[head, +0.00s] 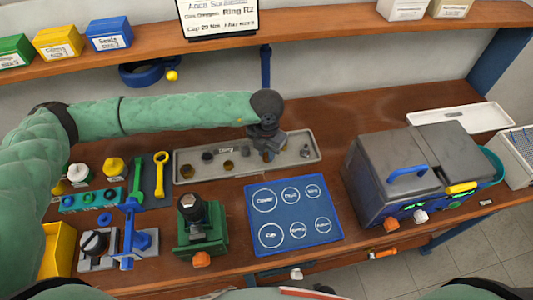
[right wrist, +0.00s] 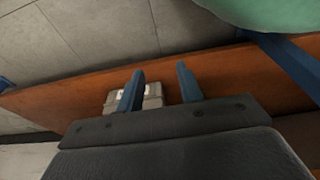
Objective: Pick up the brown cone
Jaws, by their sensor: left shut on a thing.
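The grey parts tray (head: 210,156) lies on the bench behind the blue mat. My left gripper (head: 268,150) reaches down over the right part of this tray. It is shut on a small brown piece, which looks like the brown cone (head: 267,156); the fingers hide most of it, and I cannot tell whether it still touches the tray. Other small brown pieces (head: 187,171) and dark pieces sit to its left in the tray. My right gripper (right wrist: 160,88) shows in the right wrist view with its two blue fingers apart and nothing between them.
The blue mat (head: 293,214) with printed circles lies in front of the tray. A green fixture (head: 201,230) stands left of the mat. A large grey box with a blue handle (head: 408,173) stands to the right. A shelf with small boxes runs above the back.

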